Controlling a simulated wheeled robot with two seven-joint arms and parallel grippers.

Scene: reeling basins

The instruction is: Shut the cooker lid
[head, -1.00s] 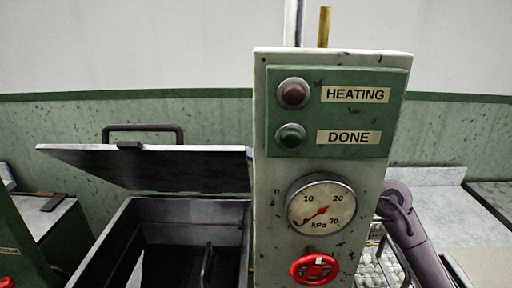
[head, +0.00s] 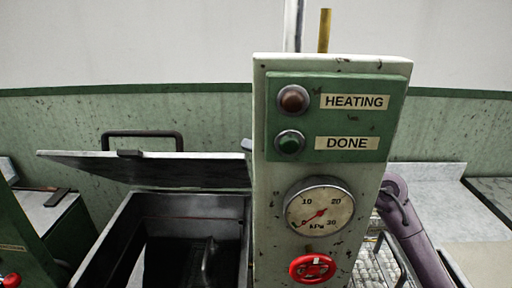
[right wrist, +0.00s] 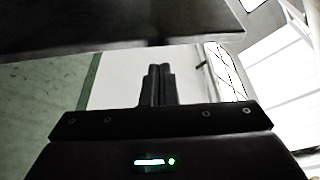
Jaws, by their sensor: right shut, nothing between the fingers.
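The cooker lid (head: 110,167) is a dark grey panel with a black bar handle (head: 142,134). It stands open, tilted above the open cooker basin (head: 190,207), left of the control column. My right arm passes behind the column, which hides most of the right gripper. Only a small grey tip of the right gripper (head: 246,144) shows at the column's left edge, close to the lid's right end. In the right wrist view its fingers (right wrist: 158,84) are shut together and empty. A dark slab, probably the lid (right wrist: 120,28), crosses above them. My left gripper is not in view.
The control column (head: 330,175) stands in front, with HEATING and DONE lamps, a pressure gauge (head: 320,206) and a red valve wheel (head: 312,268). A green cabinet (head: 28,235) is at the left. A pale worktop (head: 430,180) lies behind at the right.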

